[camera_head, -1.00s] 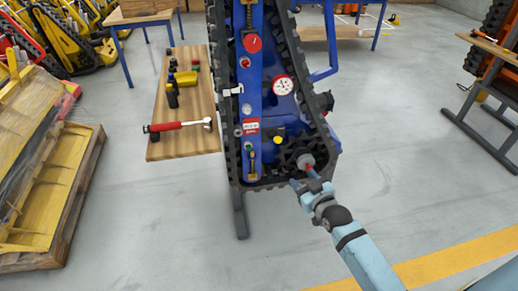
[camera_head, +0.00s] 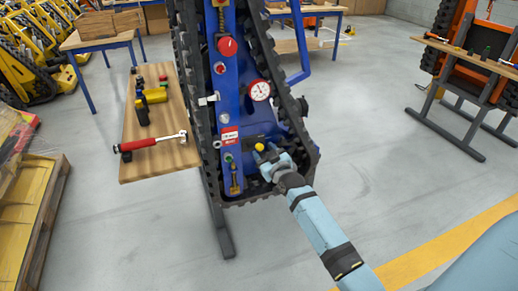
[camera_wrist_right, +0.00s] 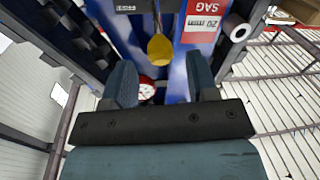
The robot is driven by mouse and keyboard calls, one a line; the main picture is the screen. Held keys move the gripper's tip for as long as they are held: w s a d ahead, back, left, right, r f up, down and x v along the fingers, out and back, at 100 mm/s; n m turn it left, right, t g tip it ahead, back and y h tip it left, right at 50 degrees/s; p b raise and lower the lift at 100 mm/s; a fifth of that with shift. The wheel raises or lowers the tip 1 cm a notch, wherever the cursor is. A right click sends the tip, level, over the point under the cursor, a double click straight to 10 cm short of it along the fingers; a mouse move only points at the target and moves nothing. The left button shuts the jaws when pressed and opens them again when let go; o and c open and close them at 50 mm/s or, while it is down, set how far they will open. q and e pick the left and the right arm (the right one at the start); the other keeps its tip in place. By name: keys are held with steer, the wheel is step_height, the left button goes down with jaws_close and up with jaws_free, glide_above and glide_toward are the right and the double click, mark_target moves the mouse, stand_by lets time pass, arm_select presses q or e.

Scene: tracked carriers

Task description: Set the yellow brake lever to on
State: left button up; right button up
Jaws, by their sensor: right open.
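The yellow brake lever shows in the head view as a small round yellow knob (camera_head: 259,147) low on the blue tracked carrier (camera_head: 253,113). In the right wrist view its yellow knob (camera_wrist_right: 160,48) sits on a thin stem below a dark plate. My right gripper (camera_head: 264,156) is open right by the knob. In the right wrist view the open fingers (camera_wrist_right: 161,72) lie on either side of the knob's line, with the knob about level with their tips. I cannot tell whether they touch it. My left gripper is not in view.
A red-and-white label (camera_wrist_right: 203,20) and a light round knob (camera_wrist_right: 236,28) are close to the fingers in the wrist view. A white gauge (camera_head: 260,90) and red button (camera_head: 227,46) are higher up. A wooden board (camera_head: 160,160) with a red-handled tool is left. Floor is clear at right.

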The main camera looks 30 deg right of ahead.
mark_target(261, 149)
steer(key=shift+w+d, duration=0.2)
steer(key=shift+w, duration=1.75)
jaws_close()
